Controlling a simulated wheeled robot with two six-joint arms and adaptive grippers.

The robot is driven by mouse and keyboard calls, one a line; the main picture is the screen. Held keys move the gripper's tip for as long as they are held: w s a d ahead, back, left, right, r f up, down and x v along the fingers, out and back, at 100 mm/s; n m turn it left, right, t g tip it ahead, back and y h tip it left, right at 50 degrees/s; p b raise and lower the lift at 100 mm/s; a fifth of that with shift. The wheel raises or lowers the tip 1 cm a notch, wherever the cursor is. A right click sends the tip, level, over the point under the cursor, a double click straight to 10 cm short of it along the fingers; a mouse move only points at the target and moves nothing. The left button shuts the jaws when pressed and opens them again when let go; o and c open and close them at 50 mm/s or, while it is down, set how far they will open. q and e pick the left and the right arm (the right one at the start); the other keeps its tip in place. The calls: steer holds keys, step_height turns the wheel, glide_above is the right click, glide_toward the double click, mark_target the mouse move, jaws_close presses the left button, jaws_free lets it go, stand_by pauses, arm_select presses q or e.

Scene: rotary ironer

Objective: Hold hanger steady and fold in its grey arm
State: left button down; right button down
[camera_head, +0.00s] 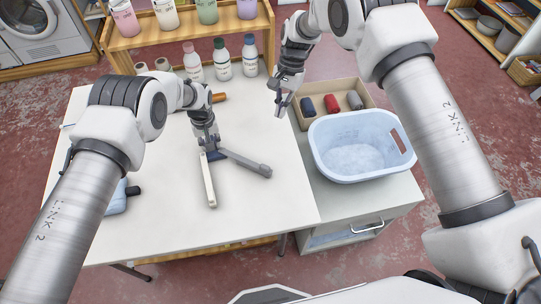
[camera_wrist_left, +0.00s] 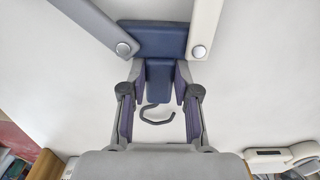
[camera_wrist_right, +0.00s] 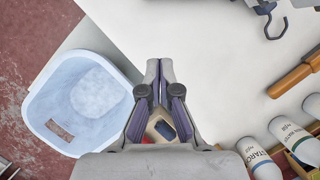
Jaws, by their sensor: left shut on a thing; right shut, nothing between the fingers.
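The hanger lies on the white table. Its blue middle block (camera_wrist_left: 160,38) has a white arm (camera_head: 209,186) and a grey arm (camera_head: 247,163) pivoted on it. In the head view the two arms spread apart in a V toward me. In the left wrist view the grey arm (camera_wrist_left: 90,22) is at left, the white arm (camera_wrist_left: 208,22) at right. My left gripper (camera_wrist_left: 160,82) is shut on the block's narrow blue neck, with the dark hook (camera_wrist_left: 154,115) between the fingers' bases. My right gripper (camera_head: 279,108) is shut and empty, above the table's right side, apart from the hanger.
A light blue basin (camera_head: 330,165) and a tray (camera_head: 313,90) with dark and red rolls stand right of the table. Several bottles (camera_head: 221,60) line the back, near a wooden-handled tool (camera_wrist_right: 295,78). A blue object (camera_head: 117,198) lies at left. The table's front is clear.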

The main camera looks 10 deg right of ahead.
steer(key=shift+g, duration=0.3)
steer(key=x, duration=1.3)
steer(key=shift+s+d+f, duration=0.1)
steer(key=shift+s+d, duration=0.25)
steer(key=shift+s, duration=0.05)
steer(key=shift+s+a+r, duration=0.2)
steer(key=shift+s+a, duration=0.7)
steer(key=shift+s, duration=0.15)
steer(key=shift+s+a, duration=0.35)
steer(key=shift+s, duration=0.05)
steer(key=shift+s, duration=0.1)
